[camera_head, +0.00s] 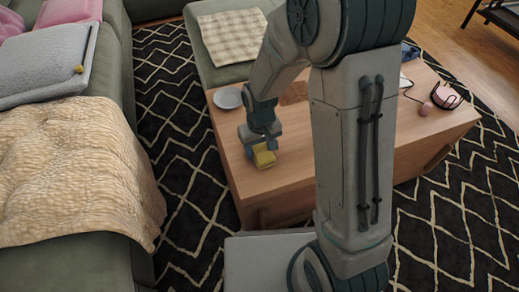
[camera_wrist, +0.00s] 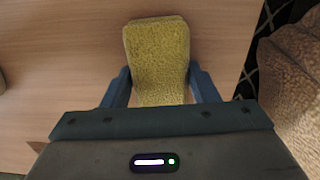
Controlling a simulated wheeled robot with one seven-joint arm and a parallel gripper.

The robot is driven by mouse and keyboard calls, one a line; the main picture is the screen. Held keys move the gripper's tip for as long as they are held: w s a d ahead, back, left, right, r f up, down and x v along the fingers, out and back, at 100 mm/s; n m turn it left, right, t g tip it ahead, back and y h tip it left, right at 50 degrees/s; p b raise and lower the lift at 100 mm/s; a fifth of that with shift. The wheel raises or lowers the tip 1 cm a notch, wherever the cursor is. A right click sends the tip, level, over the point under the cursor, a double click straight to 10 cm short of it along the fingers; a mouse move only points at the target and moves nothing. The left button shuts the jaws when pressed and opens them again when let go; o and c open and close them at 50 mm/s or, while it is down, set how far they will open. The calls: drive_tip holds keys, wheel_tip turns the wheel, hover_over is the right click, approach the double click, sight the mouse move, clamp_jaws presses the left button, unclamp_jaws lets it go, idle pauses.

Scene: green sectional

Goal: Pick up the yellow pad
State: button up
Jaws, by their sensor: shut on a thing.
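The yellow pad (camera_head: 263,156) is at the left part of the wooden table's top in the head view, right below my gripper (camera_head: 264,143). In the wrist view the yellow pad (camera_wrist: 157,55) looks fuzzy and lies between the two blue fingers of my gripper (camera_wrist: 160,85). The fingers are shut on its near part, one on each side. Its near end is hidden by the gripper body. I cannot tell whether the pad touches the table or is slightly above it.
The wooden table (camera_head: 225,150) holds a pale plate (camera_head: 228,98) behind the gripper and a pink item (camera_head: 446,96) at the right. A green sofa with a tan blanket (camera_head: 75,165) stands at left. Patterned dark rug (camera_head: 180,150) lies between sofa and table.

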sight(262, 147)
drive_tip(key=shift+r, duration=0.1)
drive_tip(key=shift+r+p, duration=0.45)
drive_tip(key=shift+r, duration=0.1)
drive_tip(key=r, duration=0.1)
drive_tip(key=r+p, duration=0.2)
drive_tip(key=shift+d+r, duration=0.3)
drive_tip(key=shift+r, duration=0.05)
drive_tip(key=w+d+r+p, duration=0.2)
drive_tip(key=d+r+p, duration=0.2)
drive_tip(key=d, duration=0.6)
wheel_tip(262, 147, up, 2)
drive_tip(key=shift+w+d, duration=0.3)
drive_tip(key=shift+d, duration=0.05)
